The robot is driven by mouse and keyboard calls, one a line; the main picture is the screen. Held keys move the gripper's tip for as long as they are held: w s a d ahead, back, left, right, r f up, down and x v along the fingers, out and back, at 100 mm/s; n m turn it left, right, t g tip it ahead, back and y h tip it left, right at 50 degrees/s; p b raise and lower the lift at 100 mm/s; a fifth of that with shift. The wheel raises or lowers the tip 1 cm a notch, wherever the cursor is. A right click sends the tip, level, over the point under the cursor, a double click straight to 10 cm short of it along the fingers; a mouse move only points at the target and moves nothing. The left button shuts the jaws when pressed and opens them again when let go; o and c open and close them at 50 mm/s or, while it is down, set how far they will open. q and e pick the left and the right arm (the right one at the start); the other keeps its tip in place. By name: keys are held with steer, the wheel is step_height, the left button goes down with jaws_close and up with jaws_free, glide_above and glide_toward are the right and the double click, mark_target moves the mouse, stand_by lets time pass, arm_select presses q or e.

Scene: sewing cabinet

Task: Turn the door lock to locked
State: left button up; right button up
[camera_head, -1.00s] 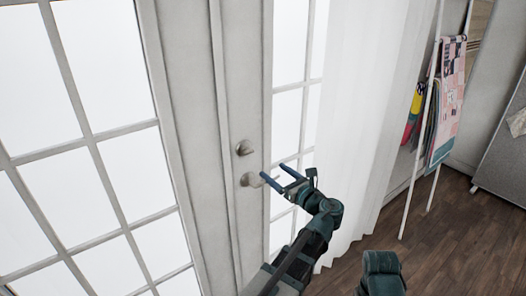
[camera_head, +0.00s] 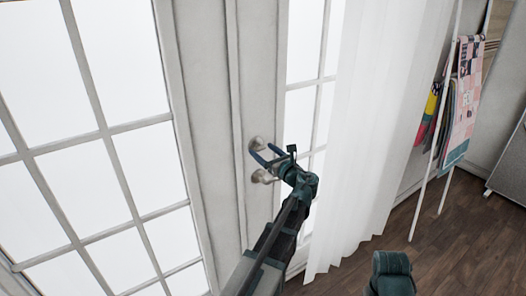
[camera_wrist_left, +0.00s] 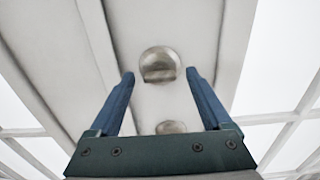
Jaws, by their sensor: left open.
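The door lock (camera_head: 257,144) is a round metal turn knob on the white door (camera_head: 252,90), above a second metal door knob (camera_head: 262,177). My left gripper (camera_head: 261,152) is open in front of the door, with its blue fingertips close to the lock. In the left wrist view the lock (camera_wrist_left: 160,62) sits centred just past and between the fingertips of my left gripper (camera_wrist_left: 159,74). The lower knob (camera_wrist_left: 171,127) shows between the fingers, partly hidden by the gripper's palm. I cannot tell whether a finger touches the lock. My right gripper is out of view.
Glass panes (camera_head: 80,80) fill the door panels on both sides. A white curtain (camera_head: 375,110) hangs to the right. Beyond it stands a white rack (camera_head: 438,140) with a pink patchwork cloth (camera_head: 467,95). Wooden floor (camera_head: 450,245) is clear at the lower right.

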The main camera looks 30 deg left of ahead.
arm_select(q)
steer(key=shift+w+a, duration=0.15)
steer(key=shift+a, duration=0.2)
jaws_close()
stand_by(0.3)
